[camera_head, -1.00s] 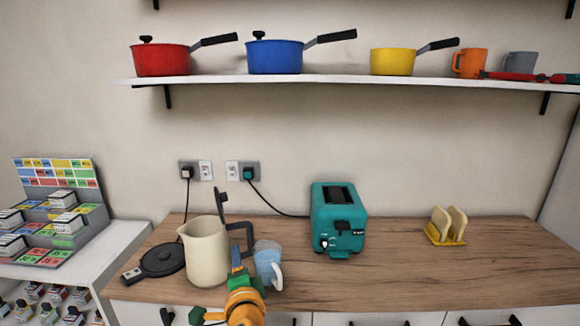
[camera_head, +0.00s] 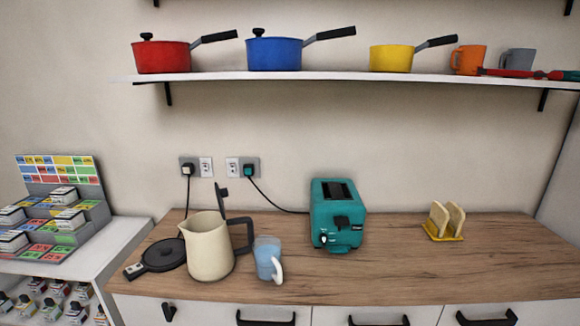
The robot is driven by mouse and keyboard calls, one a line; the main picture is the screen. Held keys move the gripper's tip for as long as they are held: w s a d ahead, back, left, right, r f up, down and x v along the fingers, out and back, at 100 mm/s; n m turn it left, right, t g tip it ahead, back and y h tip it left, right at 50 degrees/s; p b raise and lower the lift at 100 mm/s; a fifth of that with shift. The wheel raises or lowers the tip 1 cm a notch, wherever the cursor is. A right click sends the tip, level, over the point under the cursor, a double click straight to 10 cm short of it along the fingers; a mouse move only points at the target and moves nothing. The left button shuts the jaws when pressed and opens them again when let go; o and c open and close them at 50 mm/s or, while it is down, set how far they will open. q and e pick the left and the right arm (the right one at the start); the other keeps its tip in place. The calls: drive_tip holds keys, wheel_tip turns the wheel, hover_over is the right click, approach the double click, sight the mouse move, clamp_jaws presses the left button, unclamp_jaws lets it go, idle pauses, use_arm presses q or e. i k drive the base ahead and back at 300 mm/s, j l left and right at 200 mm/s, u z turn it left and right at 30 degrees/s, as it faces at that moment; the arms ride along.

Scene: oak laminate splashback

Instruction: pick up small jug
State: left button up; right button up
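The small jug (camera_head: 264,258) is a pale blue, see-through vessel with a white handle at its lower right. It stands upright on the wooden counter, near the front, just right of a larger cream kettle (camera_head: 208,249). The kettle has a black handle on its right and a raised black lid. Neither of my grippers shows in the head view, so nothing is seen holding the small jug.
A black kettle base (camera_head: 163,256) lies left of the kettle. A teal toaster (camera_head: 337,215) stands behind and right of the jug, a yellow toast rack (camera_head: 444,237) farther right. The counter (camera_head: 390,275) is clear at front right. A shelf (camera_head: 330,77) with pans hangs above.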

sight(266, 249)
drive_tip(key=l+u, duration=0.9)
